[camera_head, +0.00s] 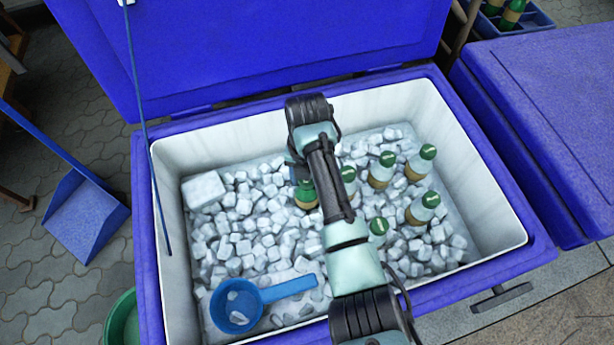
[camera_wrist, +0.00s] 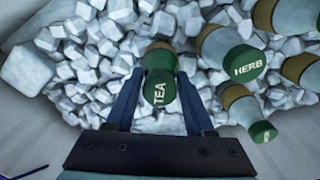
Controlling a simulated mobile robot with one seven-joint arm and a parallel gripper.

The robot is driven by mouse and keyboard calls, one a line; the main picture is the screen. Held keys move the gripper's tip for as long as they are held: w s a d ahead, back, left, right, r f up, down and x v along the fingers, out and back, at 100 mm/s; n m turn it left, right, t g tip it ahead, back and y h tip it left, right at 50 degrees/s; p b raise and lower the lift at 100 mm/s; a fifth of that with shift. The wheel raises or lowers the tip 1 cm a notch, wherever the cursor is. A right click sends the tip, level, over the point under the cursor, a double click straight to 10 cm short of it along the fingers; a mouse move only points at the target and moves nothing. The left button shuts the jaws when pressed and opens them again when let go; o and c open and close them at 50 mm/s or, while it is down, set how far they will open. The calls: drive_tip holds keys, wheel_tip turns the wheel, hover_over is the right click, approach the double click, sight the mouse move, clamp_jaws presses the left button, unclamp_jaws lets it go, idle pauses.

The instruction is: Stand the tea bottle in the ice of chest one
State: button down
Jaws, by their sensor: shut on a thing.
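The tea bottle (camera_head: 306,194) has a dark green cap and a tan label band. In the wrist view its cap reads TEA (camera_wrist: 160,92). My gripper (camera_wrist: 158,76) is shut on it, one finger on each side below the cap. The arm hides part of the bottle in the head view. The bottle is inside an open blue chest (camera_head: 145,235), over the ice (camera_head: 250,215), left of the other bottles. It looks close to upright. I cannot tell whether its base touches the ice.
Several bottles stand in the ice to the right, one marked HERB (camera_wrist: 248,65). A blue scoop (camera_head: 238,305) lies at the front left and a large ice block (camera_head: 204,190) at the back left. The raised lid (camera_head: 250,45) stands behind. A closed blue chest (camera_head: 560,110) is at right.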

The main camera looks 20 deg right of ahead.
drive_tip(key=shift+f, duration=0.1)
drive_tip(key=shift+c, duration=1)
unclamp_jaws()
drive_tip(key=shift+o, duration=0.4)
drive_tip(key=shift+o, duration=0.6)
wheel_tip(320, 180, up, 27)
drive_tip(key=p, duration=2.8)
drive_tip(key=shift+p, duration=0.3)
